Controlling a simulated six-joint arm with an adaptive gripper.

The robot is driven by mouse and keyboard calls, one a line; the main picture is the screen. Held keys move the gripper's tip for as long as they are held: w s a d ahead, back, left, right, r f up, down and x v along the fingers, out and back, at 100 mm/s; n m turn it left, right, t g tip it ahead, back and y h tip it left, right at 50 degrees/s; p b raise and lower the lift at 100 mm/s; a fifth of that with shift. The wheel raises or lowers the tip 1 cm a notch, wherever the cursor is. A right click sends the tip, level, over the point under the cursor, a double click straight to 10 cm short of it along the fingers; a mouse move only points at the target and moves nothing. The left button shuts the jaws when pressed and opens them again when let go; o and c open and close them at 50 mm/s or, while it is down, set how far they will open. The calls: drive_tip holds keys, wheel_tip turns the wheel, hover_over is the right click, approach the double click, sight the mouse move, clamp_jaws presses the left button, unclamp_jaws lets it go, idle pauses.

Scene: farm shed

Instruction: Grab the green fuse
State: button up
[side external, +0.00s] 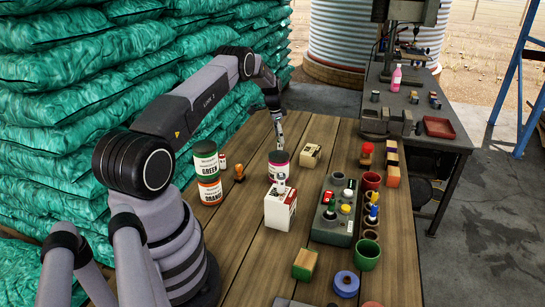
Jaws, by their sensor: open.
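A grey block (322,226) on the wooden table, right of centre, holds several small coloured-topped pieces in red, white, yellow and green. The green one (330,207), which looks like the green fuse, stands upright on the block's left side. My gripper (280,143) points down over a dark labelled jar (279,168), behind and left of the grey block and apart from it. My gripper is open, with nothing visible held in it. Its fingertips are small and hard to make out in this view.
Green (206,160) and orange (210,190) labelled jars stand at left. A row of cups and pegs, with a green cup (367,254), lines the block's right.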

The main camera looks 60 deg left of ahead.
sight(280, 147)
drive_tip(key=f, duration=0.3)
drive_tip(key=shift+w+f, duration=0.2)
drive_tip(key=shift+f, duration=0.05)
drive_tip(key=shift+c, duration=0.2)
clamp_jaws()
